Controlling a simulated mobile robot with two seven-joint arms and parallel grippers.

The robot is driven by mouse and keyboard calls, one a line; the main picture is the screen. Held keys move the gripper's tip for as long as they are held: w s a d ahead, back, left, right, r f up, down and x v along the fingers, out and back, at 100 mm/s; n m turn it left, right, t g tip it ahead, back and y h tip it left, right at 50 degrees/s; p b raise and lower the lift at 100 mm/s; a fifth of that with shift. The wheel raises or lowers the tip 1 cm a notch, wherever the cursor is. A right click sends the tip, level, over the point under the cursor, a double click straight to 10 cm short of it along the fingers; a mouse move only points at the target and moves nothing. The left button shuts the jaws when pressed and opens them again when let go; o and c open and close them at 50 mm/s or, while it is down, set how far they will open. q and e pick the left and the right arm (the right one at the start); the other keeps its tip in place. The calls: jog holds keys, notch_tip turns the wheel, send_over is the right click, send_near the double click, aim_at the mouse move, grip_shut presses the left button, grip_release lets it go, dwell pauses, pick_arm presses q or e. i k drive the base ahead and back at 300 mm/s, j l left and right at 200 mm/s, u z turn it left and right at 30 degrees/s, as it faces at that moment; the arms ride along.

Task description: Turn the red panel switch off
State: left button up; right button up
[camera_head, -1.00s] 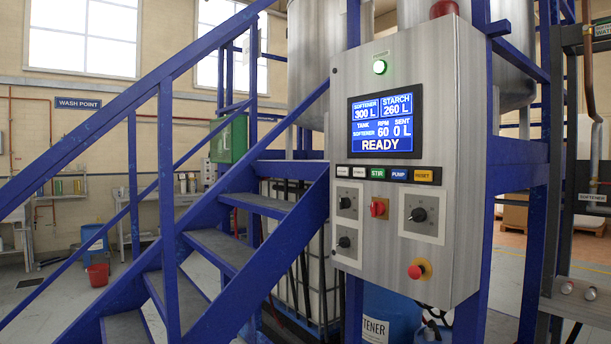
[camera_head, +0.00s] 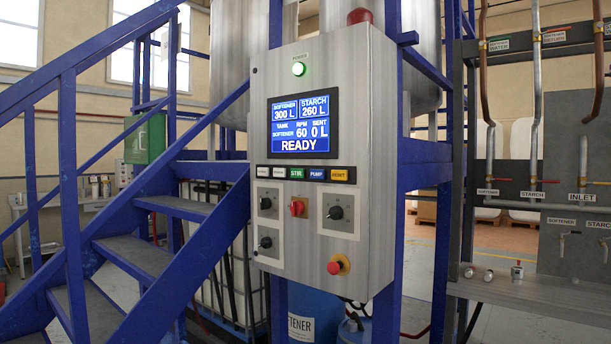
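The red panel switch (camera_head: 297,208) is a small red rotary knob on a yellowish plate, low on the grey control panel (camera_head: 351,110). It sits between two black knobs on the left and a larger black knob (camera_head: 336,213) on the right. Its exact handle angle is too small to tell. The screen (camera_head: 304,125) is lit and reads READY. A red mushroom button (camera_head: 337,265) is at the panel's lower right. Neither of my grippers is in view.
Blue metal stairs (camera_head: 150,215) with a railing stand left of the panel. Blue frame posts (camera_head: 440,230) are to its right. A pipe rack with a metal shelf (camera_head: 530,295) stands at the right. A blue drum (camera_head: 312,312) is below the panel.

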aim_at(297, 207)
jog(key=i+z, duration=0.2)
jog(key=i, duration=0.2)
jog(key=i+j+z, duration=0.15)
jog(key=i, duration=0.3)
